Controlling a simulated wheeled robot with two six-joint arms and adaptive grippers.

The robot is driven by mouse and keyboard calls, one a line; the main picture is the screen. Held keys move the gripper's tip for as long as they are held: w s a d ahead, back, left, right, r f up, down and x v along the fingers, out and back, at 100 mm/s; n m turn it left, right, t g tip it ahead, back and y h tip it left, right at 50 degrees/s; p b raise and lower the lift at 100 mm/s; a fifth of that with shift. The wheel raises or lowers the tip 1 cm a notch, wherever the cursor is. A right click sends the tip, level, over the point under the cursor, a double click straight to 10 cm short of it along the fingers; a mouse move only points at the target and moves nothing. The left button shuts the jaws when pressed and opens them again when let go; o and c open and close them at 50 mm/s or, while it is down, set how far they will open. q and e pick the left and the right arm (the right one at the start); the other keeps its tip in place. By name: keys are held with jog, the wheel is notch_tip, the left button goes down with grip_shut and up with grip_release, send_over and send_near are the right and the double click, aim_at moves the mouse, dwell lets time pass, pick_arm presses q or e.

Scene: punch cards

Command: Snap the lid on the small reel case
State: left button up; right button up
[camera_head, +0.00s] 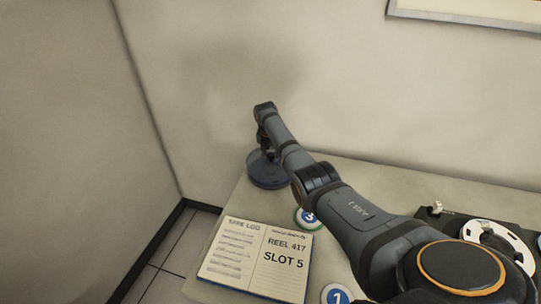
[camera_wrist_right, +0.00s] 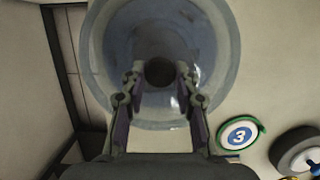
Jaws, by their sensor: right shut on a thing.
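The round blue reel case (camera_head: 268,177) stands near the far left corner of the table, below my right gripper (camera_head: 266,150). In the right wrist view, a clear round lid (camera_wrist_right: 227,45) with a dark centre knob covers the view of the blue case (camera_wrist_right: 125,42). My right gripper (camera_wrist_right: 160,77) is shut on the lid, with its fingers on either side of the knob. The lid looks on or just above the case; I cannot tell whether it is seated. My left gripper is not in view.
An open log book (camera_head: 262,258) reading "REEL 417 SLOT 5" lies at the table's (camera_head: 232,203) front left. Round badges numbered 3 (camera_head: 309,218) and 1 (camera_head: 337,295) lie nearby. A tape machine with a white reel (camera_head: 497,240) is at right. Walls stand close behind and left.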

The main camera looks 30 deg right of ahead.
aim_at(271, 162)
jog(key=shift+f, duration=0.45)
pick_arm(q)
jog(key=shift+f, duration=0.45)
pick_arm(e)
jog(key=shift+r, duration=0.1)
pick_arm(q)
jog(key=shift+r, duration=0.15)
pick_arm(e)
jog(key=shift+r, duration=0.1)
pick_arm(q)
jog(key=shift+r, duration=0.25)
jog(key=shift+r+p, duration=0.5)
jog(key=shift+p, duration=0.25)
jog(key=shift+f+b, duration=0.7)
pick_arm(e)
jog(key=shift+f, duration=1.05)
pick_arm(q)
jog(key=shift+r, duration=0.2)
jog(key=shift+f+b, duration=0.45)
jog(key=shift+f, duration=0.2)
pick_arm(e)
jog(key=shift+f, duration=0.85)
